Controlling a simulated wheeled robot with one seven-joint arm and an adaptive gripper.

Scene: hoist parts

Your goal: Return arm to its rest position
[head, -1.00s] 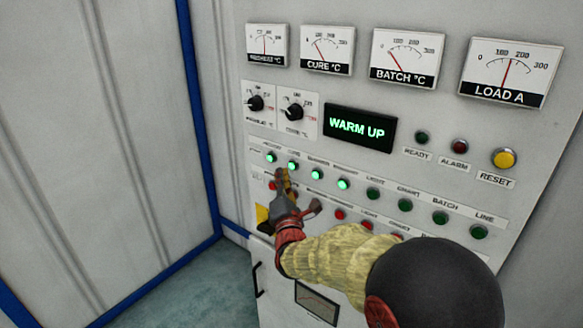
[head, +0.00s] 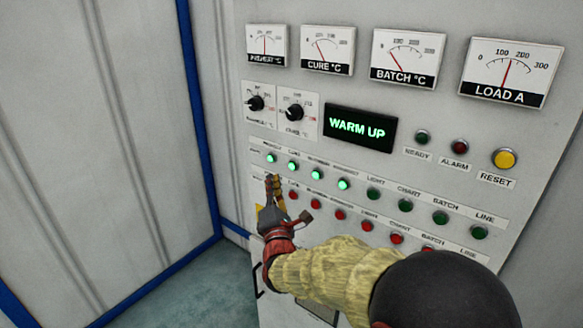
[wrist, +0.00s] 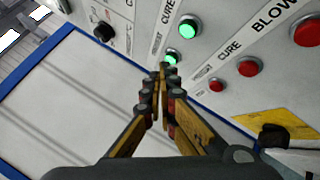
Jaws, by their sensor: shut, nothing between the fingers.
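My gripper (head: 273,183) is shut and empty, in front of the left end of the control panel (head: 225,50), near the rows of buttons. Its yellow and dark fingers also show in the wrist view (wrist: 162,72), tips together, over the panel's lower left part. I cannot tell whether the tips touch the panel. My arm reaches in from the lower right of the head view and hides the panel's lower middle.
Several green buttons (head: 344,184) on the left are lit; red buttons (head: 340,214) lie below. The display (head: 359,128) reads WARM UP. A yellow reset button (head: 504,158) is at the right. A ribbed wall (head: 90,150) with a blue frame stands left; floor (head: 190,290) shows clear below.

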